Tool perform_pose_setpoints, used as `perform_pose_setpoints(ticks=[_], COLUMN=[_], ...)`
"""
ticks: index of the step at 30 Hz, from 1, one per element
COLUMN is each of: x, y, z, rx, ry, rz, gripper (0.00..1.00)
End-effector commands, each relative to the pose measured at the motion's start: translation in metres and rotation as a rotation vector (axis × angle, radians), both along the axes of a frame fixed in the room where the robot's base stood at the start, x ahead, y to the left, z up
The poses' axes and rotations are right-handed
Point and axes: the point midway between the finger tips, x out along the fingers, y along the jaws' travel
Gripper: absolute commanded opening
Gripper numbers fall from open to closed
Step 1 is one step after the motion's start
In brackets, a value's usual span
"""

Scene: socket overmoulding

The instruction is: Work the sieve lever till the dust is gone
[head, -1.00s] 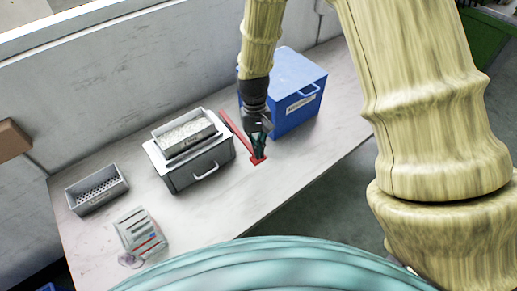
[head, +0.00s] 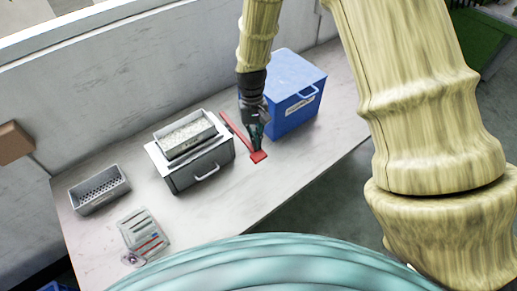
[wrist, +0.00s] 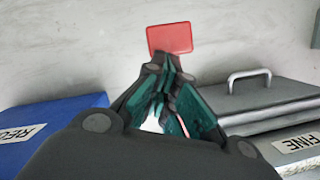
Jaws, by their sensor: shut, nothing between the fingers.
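The sieve unit is a grey box (head: 183,179) with a drawer handle at its front, and a tray of pale granules (head: 190,135) sits on top. Its red lever (head: 236,133) runs along its right side and ends in a flat red paddle (head: 258,157). The paddle also shows at the top of the wrist view (wrist: 170,38). My gripper (head: 256,143) is shut and empty, fingertips close beside the lever near the paddle. I cannot tell whether they touch it. Whether dust is left among the granules is too small to tell.
A blue box (head: 298,85) with a handle and label stands right of the lever, close to my gripper. A perforated grey tray (head: 99,189) and a printed packet (head: 142,232) lie at the left. The table front is clear.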

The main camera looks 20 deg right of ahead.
Motion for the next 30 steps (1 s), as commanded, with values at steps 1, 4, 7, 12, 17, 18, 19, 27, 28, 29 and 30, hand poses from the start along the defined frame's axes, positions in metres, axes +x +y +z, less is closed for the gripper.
perform_pose_setpoints(ticks=[1, 4, 7, 12, 17, 18, 19, 27, 28, 29, 30], x=[-0.001, 0.002, 0.006, 0.014, 0.021, 0.023, 0.024, 0.029, 0.029, 0.030, 0.030], y=[0.001, 0.001, 0.000, -0.001, -0.002, -0.003, -0.003, -0.003, -0.003, -0.003, -0.003], z=[0.002, 0.010, 0.024, 0.054, 0.082, 0.088, 0.092, 0.114, 0.114, 0.115, 0.116], rx=[0.001, 0.001, 0.001, 0.001, 0.000, 0.000, 0.000, 0.001, 0.001, 0.001, 0.001], ry=[0.002, 0.002, -0.002, -0.003, -0.003, -0.003, -0.003, -0.001, -0.001, -0.001, -0.001], rz=[0.001, 0.001, 0.000, 0.000, -0.001, -0.001, -0.001, 0.000, 0.000, 0.000, 0.000], gripper=[0.00, 0.00, 0.00, 0.00, 0.00, 0.00, 0.00, 0.00, 0.00, 0.00, 0.00])
